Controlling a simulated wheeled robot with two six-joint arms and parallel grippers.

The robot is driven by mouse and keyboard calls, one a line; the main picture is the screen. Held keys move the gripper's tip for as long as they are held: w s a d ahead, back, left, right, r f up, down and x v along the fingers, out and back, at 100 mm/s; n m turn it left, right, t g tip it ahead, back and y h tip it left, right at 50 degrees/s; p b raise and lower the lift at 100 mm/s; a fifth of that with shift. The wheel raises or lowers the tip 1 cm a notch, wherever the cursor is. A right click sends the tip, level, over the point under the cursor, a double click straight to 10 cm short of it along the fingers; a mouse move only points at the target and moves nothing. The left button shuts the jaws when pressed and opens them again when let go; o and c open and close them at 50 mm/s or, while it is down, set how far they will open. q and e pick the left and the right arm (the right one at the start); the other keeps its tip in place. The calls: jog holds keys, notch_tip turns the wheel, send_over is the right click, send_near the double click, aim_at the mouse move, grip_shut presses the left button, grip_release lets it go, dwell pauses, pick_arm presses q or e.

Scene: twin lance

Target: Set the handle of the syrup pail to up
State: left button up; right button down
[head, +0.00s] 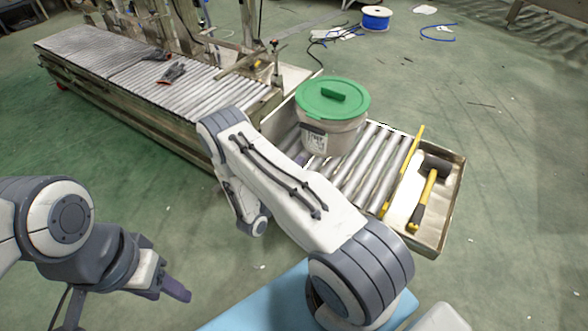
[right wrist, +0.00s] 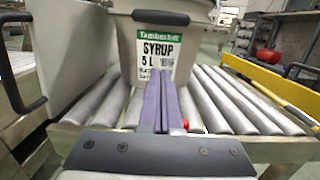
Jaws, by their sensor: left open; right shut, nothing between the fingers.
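The syrup pail (head: 338,136) is pale with a green lid (head: 318,96) and stands upright on the rollers. In the right wrist view the pail (right wrist: 124,48) shows a label reading SYRUP. A dark bar (right wrist: 160,17), seemingly the handle's grip, lies across the pail's front above the label. The handle's ends are out of view. My right gripper (right wrist: 161,73) is shut and empty, its purple fingers pointing at the label; I cannot tell whether they touch. My left gripper (head: 168,292) is open and empty, low at the left.
The pail's roller tray (head: 455,205) also holds a black-headed mallet (head: 430,185) and a yellow bar (head: 402,172) to the right. A longer roller conveyor (head: 190,95) runs off to the left, with a dark tool (head: 172,73) on it.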

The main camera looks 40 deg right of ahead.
aim_at(317, 124)
jog(key=b+x, duration=0.1)
jog(key=x, duration=0.5)
jog(key=shift+s, duration=0.15)
jog(key=shift+r+b, duration=0.3)
jog(key=shift+r, duration=1.7)
